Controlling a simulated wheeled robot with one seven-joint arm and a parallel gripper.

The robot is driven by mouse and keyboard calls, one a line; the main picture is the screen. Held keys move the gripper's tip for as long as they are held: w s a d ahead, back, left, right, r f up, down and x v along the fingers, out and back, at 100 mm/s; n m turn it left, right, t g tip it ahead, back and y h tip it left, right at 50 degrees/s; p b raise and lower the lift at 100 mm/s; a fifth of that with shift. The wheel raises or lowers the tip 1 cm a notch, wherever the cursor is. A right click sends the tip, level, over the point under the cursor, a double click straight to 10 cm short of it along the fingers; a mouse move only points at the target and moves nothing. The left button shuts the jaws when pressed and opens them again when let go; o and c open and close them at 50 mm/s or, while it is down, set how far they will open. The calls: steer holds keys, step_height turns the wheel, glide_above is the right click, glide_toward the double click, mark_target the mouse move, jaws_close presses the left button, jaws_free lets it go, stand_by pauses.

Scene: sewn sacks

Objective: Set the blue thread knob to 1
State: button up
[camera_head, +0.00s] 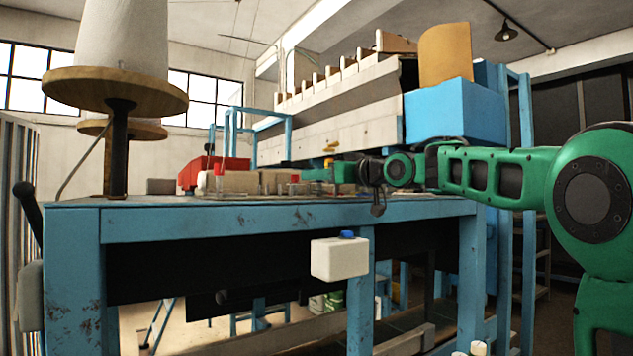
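A small blue knob-like part (347,235) sits on top of a white box (340,259) at the front of the blue table. I cannot tell whether this is the thread knob, and no number or mark on it can be read. My green arm reaches in from the right above the table. My gripper (378,205) appears as a small dark shape at the arm's far end, near the table's front edge, above and to the right of the white box. It is apart from the blue part. Its fingers are too small to judge.
The blue table (290,222) carries a red machine part (214,172), cream blocks (240,182) and small metal parts. A blue box (455,112) stands behind my arm. Table legs and beams crowd the space below.

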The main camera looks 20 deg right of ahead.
steer(key=shift+w+a, duration=0.1)
steer(key=shift+w, duration=0.05)
jaws_close()
steer(key=shift+r, duration=0.1)
steer(key=shift+a+m+t+h, duration=0.1)
steer(key=shift+m+t+h, duration=0.6)
steer(key=shift+m+h, duration=1.5)
steer(key=shift+h, duration=1.1)
steer(key=shift+d, duration=0.2)
